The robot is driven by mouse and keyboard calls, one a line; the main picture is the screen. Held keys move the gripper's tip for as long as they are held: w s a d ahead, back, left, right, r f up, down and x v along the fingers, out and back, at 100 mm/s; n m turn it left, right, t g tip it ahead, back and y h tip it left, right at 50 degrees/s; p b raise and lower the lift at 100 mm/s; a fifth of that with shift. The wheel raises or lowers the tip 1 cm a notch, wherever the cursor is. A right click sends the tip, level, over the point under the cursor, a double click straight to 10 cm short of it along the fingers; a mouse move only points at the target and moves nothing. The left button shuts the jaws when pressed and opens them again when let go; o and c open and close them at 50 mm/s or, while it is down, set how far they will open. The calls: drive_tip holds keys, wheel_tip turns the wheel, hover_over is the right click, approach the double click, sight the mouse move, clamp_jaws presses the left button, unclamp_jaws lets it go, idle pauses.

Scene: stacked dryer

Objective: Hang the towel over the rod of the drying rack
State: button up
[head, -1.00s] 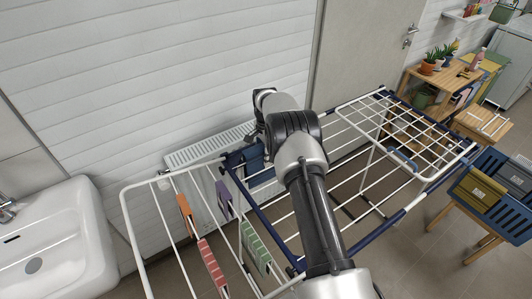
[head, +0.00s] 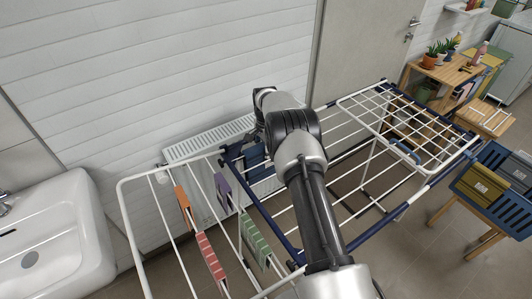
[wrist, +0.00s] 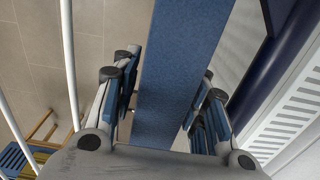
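A blue towel (wrist: 175,75) runs as a broad strip through the middle of the wrist view, between my fingers. My gripper (wrist: 172,65) has its two fingers spread, one on each side of the towel. I cannot tell whether the fingers touch its edges. In the head view the towel (head: 255,157) shows low at the back left of the drying rack (head: 292,226), by the corner of its dark blue frame. The arm hides the gripper's fingers there. Whether the towel lies over a rod is hidden.
Small orange (head: 183,203), purple (head: 223,188), red (head: 210,256) and green (head: 255,238) cloths hang on the rack's left wing. A radiator (head: 195,148) stands at the wall behind. A sink (head: 60,240) is at left, blue and yellow crates (head: 490,190) at right.

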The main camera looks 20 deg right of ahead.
drive_tip(key=shift+o, duration=1.3)
wheel_tip(320, 180, up, 12)
drive_tip(key=shift+r, duration=0.1)
drive_tip(key=s+a+r+n+t, duration=0.1)
drive_tip(key=s+a+r+n, duration=0.3)
drive_tip(key=s+r, duration=0.55)
drive_tip(key=s+a+r+n+t, duration=0.1)
drive_tip(key=s+a+r+n, duration=0.4)
drive_tip(key=r, duration=0.8)
drive_tip(key=s+a+r+n+t, duration=0.1)
drive_tip(key=s+a+n, duration=0.1)
drive_tip(key=s, duration=0.6)
drive_tip(key=s+a+r+n+t, duration=0.1)
drive_tip(key=s+a+r, duration=0.1)
drive_tip(key=s, duration=0.6)
drive_tip(key=s+a+f+n, duration=0.1)
drive_tip(key=s+f+n, duration=0.3)
drive_tip(key=s, duration=0.8)
drive_tip(key=shift+s+a+f+t, duration=0.25)
drive_tip(key=shift+a+f+t, duration=0.1)
drive_tip(key=shift+f, duration=0.35)
